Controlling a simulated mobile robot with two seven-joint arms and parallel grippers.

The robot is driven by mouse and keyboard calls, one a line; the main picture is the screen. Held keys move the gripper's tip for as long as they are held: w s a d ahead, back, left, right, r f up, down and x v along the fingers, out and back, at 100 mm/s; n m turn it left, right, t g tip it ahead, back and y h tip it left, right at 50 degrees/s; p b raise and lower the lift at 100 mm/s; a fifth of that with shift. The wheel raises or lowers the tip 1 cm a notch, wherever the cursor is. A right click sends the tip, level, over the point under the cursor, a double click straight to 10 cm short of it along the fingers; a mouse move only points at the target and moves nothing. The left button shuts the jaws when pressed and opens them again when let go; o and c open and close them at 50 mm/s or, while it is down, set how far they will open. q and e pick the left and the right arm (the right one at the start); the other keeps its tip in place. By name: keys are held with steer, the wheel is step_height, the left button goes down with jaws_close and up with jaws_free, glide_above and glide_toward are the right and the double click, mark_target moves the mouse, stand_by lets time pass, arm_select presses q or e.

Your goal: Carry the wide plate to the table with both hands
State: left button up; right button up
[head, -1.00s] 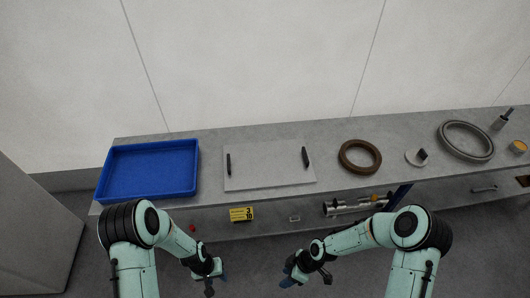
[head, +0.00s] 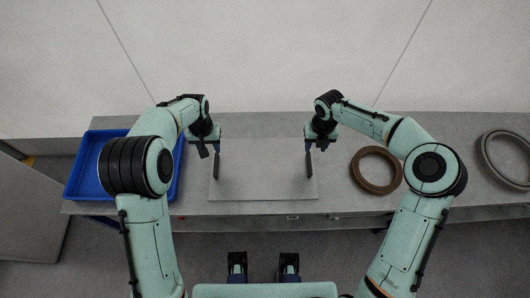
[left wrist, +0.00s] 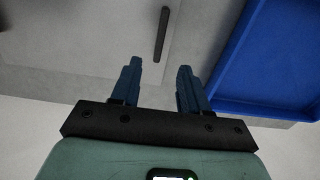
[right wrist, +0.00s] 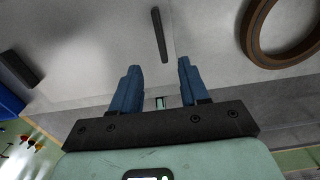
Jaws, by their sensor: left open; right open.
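The wide plate (head: 263,172) is a flat light grey sheet lying on the grey bench, with a dark upright handle near each side. My left gripper (head: 210,150) is above the plate's left handle (head: 216,167). In the left wrist view that handle (left wrist: 161,34) stands ahead of the open blue fingers (left wrist: 158,82), with nothing between them. My right gripper (head: 315,146) is above the right handle (head: 309,165). In the right wrist view that handle (right wrist: 160,35) lies ahead of the open, empty fingers (right wrist: 158,85).
A blue tray (head: 88,168) stands left of the plate, partly hidden by my left arm. A brown ring (head: 376,187) lies right of the plate, close to my right arm. A grey ring (head: 485,160) lies farther right. The bench front (head: 250,209) is clear.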

mark_target(215, 163)
arm_select(q)
step_height(215, 163, down, 13)
arm_select(e)
step_height(215, 163, down, 13)
steer(key=shift+f, duration=0.1)
stand_by(0.3)
arm_select(q)
jaws_close()
arm_select(e)
jaws_close()
arm_select(q)
steer(key=shift+a, duration=0.1)
stand_by(1.0)
